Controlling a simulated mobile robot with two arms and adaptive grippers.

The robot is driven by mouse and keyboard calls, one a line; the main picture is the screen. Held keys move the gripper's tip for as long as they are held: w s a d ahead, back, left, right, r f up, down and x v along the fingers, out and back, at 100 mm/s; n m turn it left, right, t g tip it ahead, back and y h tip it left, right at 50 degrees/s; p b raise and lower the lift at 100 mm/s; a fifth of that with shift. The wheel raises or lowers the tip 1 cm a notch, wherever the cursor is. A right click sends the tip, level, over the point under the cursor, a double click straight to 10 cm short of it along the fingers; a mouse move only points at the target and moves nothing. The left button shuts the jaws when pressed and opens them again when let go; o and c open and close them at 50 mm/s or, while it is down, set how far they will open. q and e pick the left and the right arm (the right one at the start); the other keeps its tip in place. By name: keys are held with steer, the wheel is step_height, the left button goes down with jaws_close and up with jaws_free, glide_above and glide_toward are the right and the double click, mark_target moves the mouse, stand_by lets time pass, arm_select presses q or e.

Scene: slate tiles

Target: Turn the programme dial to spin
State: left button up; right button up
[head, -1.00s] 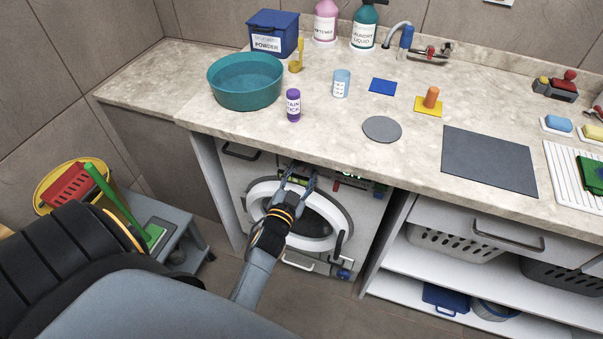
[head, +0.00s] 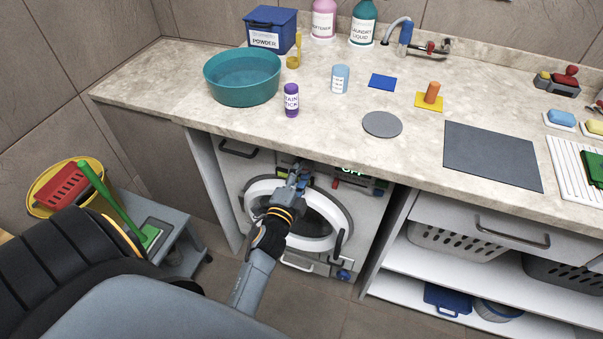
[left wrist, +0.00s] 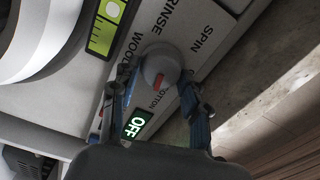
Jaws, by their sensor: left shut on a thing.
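The washing machine (head: 366,212) stands under the counter, with its round door (head: 318,222) closed. In the left wrist view the grey programme dial (left wrist: 160,66) has a red mark on its lower side, towards the word COTTON. The labels RINSE, WOOL and SPIN (left wrist: 208,36) are printed around it. A lit display (left wrist: 137,125) reads OFF. My left gripper (head: 299,172) is at the machine's top panel, its two blue fingers (left wrist: 158,90) closed on either side of the dial. In the head view the gripper hides the dial. My right gripper is not in view.
The counter edge (head: 330,168) runs just above the machine's panel. A grey step stool (head: 183,235) is at the left; open shelves (head: 440,270) are at the right.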

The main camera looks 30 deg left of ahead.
arm_select(q)
steer(key=m+b, duration=0.2)
steer(key=m, duration=0.4)
steer(key=shift+f, duration=0.1)
steer(key=m+b, duration=0.1)
steer(key=m, duration=0.5)
steer(key=shift+b, duration=0.3)
steer(key=m+p, duration=0.5)
steer(key=m, duration=0.5)
steer(key=m+p, duration=0.5)
steer(key=m, duration=0.6)
steer(key=a+r+m+p, duration=0.1)
steer(key=m+p, duration=0.4)
steer(key=m, duration=0.6)
steer(key=shift+p, duration=0.3)
steer(key=shift+m, duration=0.3)
steer(key=o, duration=1.1)
steer(key=shift+f, duration=0.1)
steer(key=shift+o, duration=0.3)
steer(key=shift+f, duration=0.15)
